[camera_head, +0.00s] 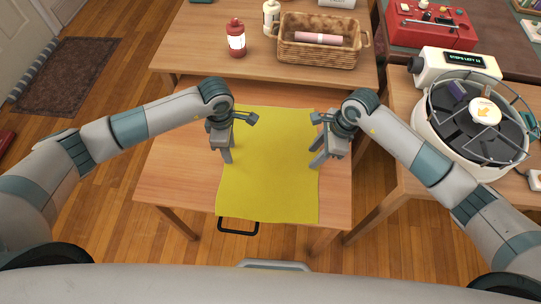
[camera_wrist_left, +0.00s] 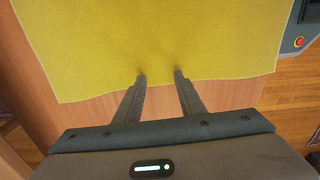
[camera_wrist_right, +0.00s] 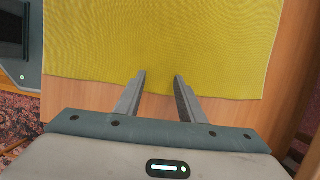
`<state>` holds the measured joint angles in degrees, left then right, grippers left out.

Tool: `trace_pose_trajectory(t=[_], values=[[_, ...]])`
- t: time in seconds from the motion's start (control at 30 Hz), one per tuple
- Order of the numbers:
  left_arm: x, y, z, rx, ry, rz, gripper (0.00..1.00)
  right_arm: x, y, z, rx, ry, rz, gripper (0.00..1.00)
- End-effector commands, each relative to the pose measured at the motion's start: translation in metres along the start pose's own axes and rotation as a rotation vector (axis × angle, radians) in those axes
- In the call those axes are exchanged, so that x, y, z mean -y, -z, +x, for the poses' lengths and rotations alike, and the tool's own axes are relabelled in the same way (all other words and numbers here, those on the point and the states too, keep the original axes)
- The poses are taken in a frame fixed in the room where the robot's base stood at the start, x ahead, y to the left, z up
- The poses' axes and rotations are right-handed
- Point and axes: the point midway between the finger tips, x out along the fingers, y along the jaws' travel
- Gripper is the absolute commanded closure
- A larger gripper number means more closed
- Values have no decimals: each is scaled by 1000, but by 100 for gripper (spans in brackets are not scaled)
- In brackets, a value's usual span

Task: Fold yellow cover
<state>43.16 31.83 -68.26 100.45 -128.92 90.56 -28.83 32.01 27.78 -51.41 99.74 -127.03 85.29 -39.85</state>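The yellow cover (camera_head: 268,165) lies spread flat and unfolded on the low wooden table (camera_head: 170,180). It also shows in the left wrist view (camera_wrist_left: 150,40) and the right wrist view (camera_wrist_right: 160,40). My left gripper (camera_head: 228,158) is over the cover's left edge, its fingers apart with nothing between them but the cover's edge below. My right gripper (camera_head: 319,161) is at the cover's right edge, its fingers also apart. In both wrist views the fingertips reach just over the cover's edge. I cannot tell whether they touch it.
Behind stands a table (camera_head: 200,50) with a red bottle (camera_head: 236,40), a pale bottle (camera_head: 270,16) and a wicker basket (camera_head: 318,52). At right, a round white machine (camera_head: 470,125) stands on another table, and a red device (camera_head: 430,24) is farther back. Bare floor (camera_head: 110,130) shows at left.

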Motion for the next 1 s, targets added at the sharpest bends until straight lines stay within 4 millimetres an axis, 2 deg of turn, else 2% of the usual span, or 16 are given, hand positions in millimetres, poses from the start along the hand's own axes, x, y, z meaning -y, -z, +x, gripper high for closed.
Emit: trace_pose_trajectory(t=[0.07, 0.37, 0.4, 1.0], values=[[0, 0, 1, 0, 1, 0, 64, 0, 1, 1, -1, -1, 1, 64], [0, 0, 1, -1, 1, 0, 99, -1, 1, 1, -2, -2, 1, 99], [0, 0, 1, -1, 1, 0, 100, -1, 1, 1, -2, -2, 1, 100], [0, 0, -5, -1, 1, 0, 100, -1, -1, -4, -2, -2, 1, 100]])
